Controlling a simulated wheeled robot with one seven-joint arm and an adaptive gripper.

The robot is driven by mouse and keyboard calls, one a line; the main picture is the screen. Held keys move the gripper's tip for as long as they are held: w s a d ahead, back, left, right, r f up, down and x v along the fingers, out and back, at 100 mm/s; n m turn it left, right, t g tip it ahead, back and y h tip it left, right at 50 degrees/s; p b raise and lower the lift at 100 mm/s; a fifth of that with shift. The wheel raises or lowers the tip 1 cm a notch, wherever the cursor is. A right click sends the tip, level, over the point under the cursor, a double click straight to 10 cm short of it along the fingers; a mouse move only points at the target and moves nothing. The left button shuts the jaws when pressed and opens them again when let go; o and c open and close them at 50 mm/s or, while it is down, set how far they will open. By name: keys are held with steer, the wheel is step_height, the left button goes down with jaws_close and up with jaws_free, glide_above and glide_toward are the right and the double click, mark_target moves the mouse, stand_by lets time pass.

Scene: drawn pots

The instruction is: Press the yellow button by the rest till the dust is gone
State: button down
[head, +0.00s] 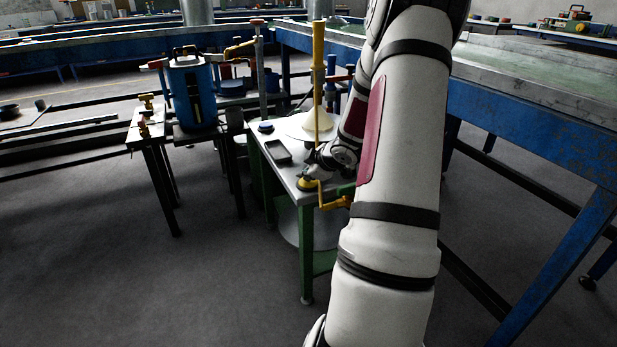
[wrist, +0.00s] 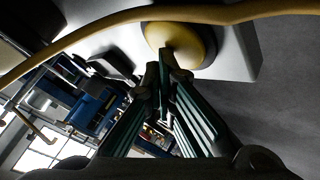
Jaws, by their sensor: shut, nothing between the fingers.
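The yellow button (wrist: 190,42), a round dome, is on the pale top of a small bench (head: 281,170). In the head view the button (head: 306,185) shows at the bench's front corner. My gripper (wrist: 168,62) is shut and empty, with its fingertips at the button's near edge. They look to be touching it or very close; I cannot tell which, or whether the button is pressed down. In the head view my arm hides part of the bench and the gripper is small. I cannot make out any dust or clearly pick out the rest.
A yellow bent bar (wrist: 110,22) crosses close over the fingers in the wrist view. A pale cone with a yellow post (head: 318,80) stands on the bench. A blue canister (head: 192,92) stands to the left. A long blue table (head: 540,125) is at the right.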

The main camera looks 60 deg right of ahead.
mark_target(306, 183)
steer(key=shift+s+a+f, duration=0.15)
steer(key=shift+s, duration=0.05)
step_height(306, 183, up, 6)
steer(key=p, duration=0.7)
steer(key=shift+w+r, duration=0.1)
steer(key=shift+r, duration=0.15)
stand_by(0.6)
